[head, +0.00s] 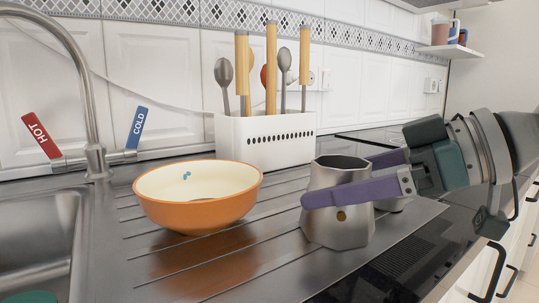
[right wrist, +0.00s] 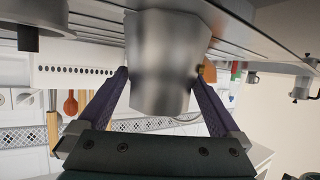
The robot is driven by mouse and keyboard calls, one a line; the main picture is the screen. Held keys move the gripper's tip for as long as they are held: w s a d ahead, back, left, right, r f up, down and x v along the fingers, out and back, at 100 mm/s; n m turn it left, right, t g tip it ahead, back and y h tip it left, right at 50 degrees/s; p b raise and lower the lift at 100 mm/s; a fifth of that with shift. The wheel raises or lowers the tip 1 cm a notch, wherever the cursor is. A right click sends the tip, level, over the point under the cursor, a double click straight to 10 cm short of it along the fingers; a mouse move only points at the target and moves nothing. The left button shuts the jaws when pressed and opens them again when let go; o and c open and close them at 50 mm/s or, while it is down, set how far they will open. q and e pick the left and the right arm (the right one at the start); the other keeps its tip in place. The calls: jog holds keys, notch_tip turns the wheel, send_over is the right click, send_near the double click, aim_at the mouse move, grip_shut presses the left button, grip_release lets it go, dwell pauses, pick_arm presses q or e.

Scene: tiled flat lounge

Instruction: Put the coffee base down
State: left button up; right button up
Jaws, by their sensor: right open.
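The coffee base (head: 335,218), a faceted silver metal pot with an open top and a small brass valve, stands upright on the ribbed steel drainboard (head: 265,268). My right gripper (head: 338,182) reaches in from the right, with one purple finger on the near side of the base and the other behind it. The right wrist view shows the base (right wrist: 160,60) between the two open fingers (right wrist: 161,78); I cannot tell whether they touch it. My left gripper does not show clearly.
An orange bowl (head: 195,212) stands left of the base. A white utensil holder (head: 265,142) stands behind. The sink (head: 30,225) and tap (head: 94,155) are at the left. A small metal piece (head: 393,204) partly shows behind the near finger. A green sliver in the lower left corner is unclear.

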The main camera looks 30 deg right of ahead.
jog(key=p+v, duration=0.1)
jog(key=v, duration=0.7)
jog(key=shift+s+r, duration=0.1)
jog(key=shift+s, duration=0.05)
jog(key=shift+s+d+r, duration=0.15)
jog(key=shift+s+d, duration=0.05)
jog(key=shift+s, duration=0.2)
dwell(0.4)
dwell(0.9)
dwell(0.7)
